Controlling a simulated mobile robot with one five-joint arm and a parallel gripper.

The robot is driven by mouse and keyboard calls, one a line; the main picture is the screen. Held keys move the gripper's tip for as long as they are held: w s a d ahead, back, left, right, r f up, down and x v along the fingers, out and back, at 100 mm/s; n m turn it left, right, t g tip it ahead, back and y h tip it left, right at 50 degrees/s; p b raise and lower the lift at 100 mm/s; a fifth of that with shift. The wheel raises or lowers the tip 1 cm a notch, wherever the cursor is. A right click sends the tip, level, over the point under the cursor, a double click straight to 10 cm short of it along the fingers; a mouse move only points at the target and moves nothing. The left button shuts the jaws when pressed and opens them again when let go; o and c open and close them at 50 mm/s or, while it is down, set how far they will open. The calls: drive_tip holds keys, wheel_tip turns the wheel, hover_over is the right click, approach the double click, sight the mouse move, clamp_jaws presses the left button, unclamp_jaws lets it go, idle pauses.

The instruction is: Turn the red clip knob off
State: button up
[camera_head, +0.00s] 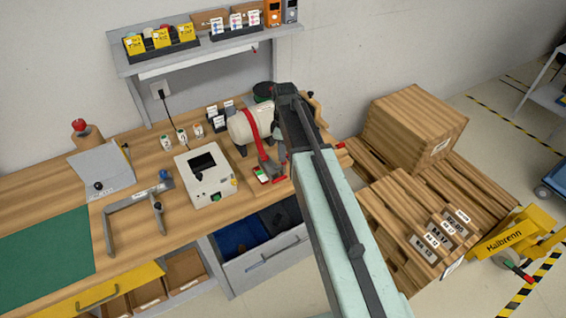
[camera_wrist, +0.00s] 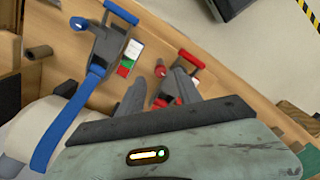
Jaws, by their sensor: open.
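The red clip (camera_wrist: 183,80) has a grey body and a red handle bar, and lies on the wooden bench top in the wrist view. A small round red knob (camera_wrist: 160,71) sits on its left side. My gripper (camera_wrist: 160,80) is open, with its two dark fingers apart and pointing toward the red clip. The knob appears between the fingertips in the picture; I cannot tell the height gap, and see no contact. The right finger hides part of the clip. In the head view the red strap (camera_head: 253,128) runs over a white roll-shaped body, and my arm hides part of that area.
A blue clip (camera_wrist: 108,45) with a blue strap stands left of the red one. A red-green-white label (camera_wrist: 130,58) lies between them. A white box device (camera_head: 205,177) and a grey bracket (camera_head: 133,207) stand on the bench. Wooden crates (camera_head: 412,130) stand right of it.

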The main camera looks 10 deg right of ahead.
wheel_tip(320, 180, down, 4)
drive_tip(key=shift+b, duration=1.25)
drive_tip(key=shift+r, duration=0.15)
clamp_jaws()
